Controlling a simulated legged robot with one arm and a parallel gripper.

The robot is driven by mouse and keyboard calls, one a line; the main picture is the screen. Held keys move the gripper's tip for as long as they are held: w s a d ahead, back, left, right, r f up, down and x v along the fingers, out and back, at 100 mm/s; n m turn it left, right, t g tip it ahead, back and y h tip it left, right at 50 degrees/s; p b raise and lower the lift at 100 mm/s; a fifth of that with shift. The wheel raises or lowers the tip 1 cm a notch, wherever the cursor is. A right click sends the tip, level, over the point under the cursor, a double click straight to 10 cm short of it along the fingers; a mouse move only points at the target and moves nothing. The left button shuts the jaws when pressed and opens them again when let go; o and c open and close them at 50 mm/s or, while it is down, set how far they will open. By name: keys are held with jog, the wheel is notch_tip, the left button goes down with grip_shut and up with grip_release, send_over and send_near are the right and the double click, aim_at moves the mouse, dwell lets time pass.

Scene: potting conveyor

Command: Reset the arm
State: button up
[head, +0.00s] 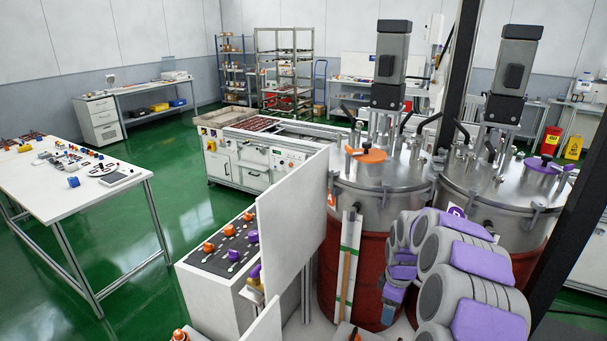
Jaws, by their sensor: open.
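My arm, grey with purple pads, is at the lower right and is folded in front of two steel-lidded tanks. My gripper (391,302) is at the low end of the arm, small and partly hidden. It is open, and I see nothing held in it. It hangs in front of the red lower body of the left tank (372,262). I cannot tell how far it is from the tank wall.
The right tank (495,199) stands close behind my arm. A dark post (577,213) rises at the right. White panels (292,222) and a control box with orange and purple knobs (225,243) stand left. A white table (70,190) is farther left, with open green floor between.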

jog(key=s+a+r+m, duration=0.4)
jog(key=s+a+r, duration=0.8)
jog(key=s, duration=0.3)
jog(key=s+a+m+g, duration=0.1)
jog(key=s+m, duration=0.2)
jog(key=s, duration=0.9)
jog(key=s+a+r+m+b, duration=0.1)
jog(key=s+m, duration=0.3)
jog(key=s, duration=0.8)
jog(key=shift+s+a+r+g, duration=0.2)
jog(key=shift+a+r+g, duration=0.15)
jog(key=shift+a, duration=0.4)
jog(key=shift+c, duration=0.4)
